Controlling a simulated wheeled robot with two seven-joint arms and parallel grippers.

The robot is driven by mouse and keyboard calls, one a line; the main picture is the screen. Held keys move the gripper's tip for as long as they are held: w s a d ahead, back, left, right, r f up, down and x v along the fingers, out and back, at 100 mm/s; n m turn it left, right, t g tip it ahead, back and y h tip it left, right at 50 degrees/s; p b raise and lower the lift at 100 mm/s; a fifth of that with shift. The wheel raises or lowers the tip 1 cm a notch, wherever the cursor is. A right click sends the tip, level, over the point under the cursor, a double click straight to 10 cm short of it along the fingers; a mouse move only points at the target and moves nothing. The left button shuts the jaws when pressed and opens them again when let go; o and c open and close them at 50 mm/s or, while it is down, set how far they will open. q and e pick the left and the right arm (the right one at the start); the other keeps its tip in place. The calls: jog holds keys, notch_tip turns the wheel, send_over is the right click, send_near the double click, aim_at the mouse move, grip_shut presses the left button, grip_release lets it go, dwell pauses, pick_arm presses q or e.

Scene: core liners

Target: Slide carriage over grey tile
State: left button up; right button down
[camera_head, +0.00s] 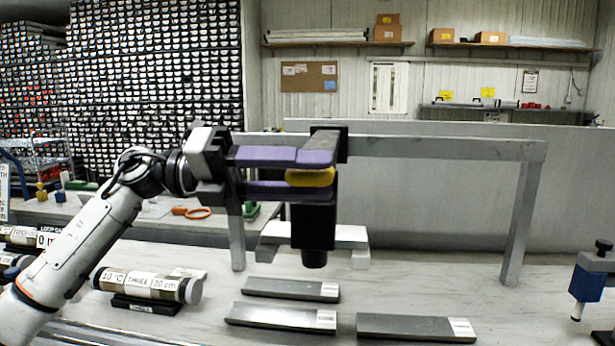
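The carriage (313,222) is a black block with a rounded lower end, hanging upright from the grey rail (440,148) at its left part. It has a yellow grip (310,178) near its top. My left gripper (305,172), with purple fingers, has one finger above and one below the yellow grip, with no clear gap seen. Three grey tiles with small white labels lie on the table: a rear one (285,288), a front left one (275,317) and a front right one (410,327). The labels are too small to read surely. The carriage hangs above and behind the tiles. My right gripper is not in view.
Rail legs stand left (237,235) and right (522,225). A white-topped bench piece (345,237) stands behind the carriage. A labelled core cylinder (150,285) lies on a black stand at left. A blue device (588,283) stands at far right. The table between right tile and device is clear.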

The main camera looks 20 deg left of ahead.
pick_arm(q)
jog(key=b+v, duration=0.1)
jog(key=v, duration=0.9)
jog(key=shift+a+b, duration=0.15)
jog(key=shift+b, duration=0.25)
